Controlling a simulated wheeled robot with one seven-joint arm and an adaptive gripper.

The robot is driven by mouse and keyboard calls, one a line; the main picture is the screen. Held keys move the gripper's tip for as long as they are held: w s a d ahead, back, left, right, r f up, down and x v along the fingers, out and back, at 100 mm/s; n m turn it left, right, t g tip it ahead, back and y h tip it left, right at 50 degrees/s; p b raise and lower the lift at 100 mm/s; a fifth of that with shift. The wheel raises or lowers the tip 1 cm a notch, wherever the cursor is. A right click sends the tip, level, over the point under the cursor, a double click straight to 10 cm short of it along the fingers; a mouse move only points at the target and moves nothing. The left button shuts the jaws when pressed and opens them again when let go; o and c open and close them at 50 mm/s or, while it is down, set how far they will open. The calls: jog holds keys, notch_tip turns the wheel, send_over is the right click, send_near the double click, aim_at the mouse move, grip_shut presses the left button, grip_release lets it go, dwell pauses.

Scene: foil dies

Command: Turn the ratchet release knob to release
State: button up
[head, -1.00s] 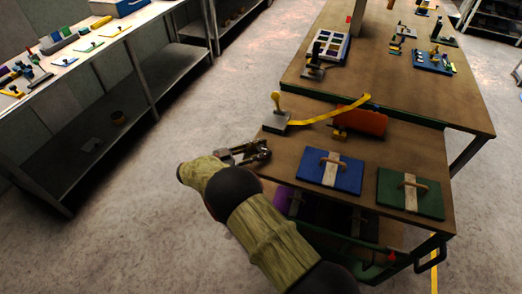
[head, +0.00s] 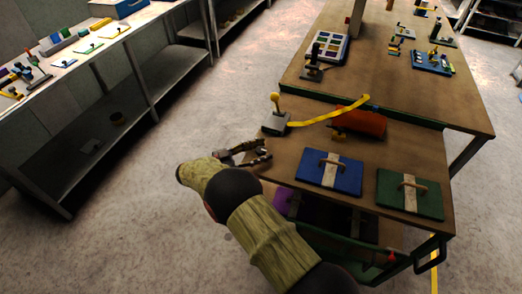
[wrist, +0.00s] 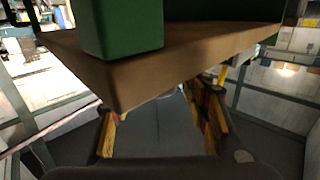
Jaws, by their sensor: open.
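A grey block (head: 274,123) with a yellow ball-topped lever (head: 274,98) stands near the left edge of the brown bench. A yellow strap (head: 325,115) runs from it to the right, over an orange-red body (head: 362,122). I cannot tell for sure which knob is the ratchet release. My gripper (head: 266,149) is open and empty at the bench's left edge, below the grey block in the picture and apart from both knobs. Its fingers (wrist: 158,122) also show spread in the wrist view.
A blue board (head: 343,182) and a green board (head: 424,200), each with a handle, lie on the bench to the right. In the wrist view a green block (wrist: 125,30) and a brown board corner (wrist: 110,85) are close to my fingers.

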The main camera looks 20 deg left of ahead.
jog(key=v, duration=1.2)
jog(key=shift+w, duration=0.1)
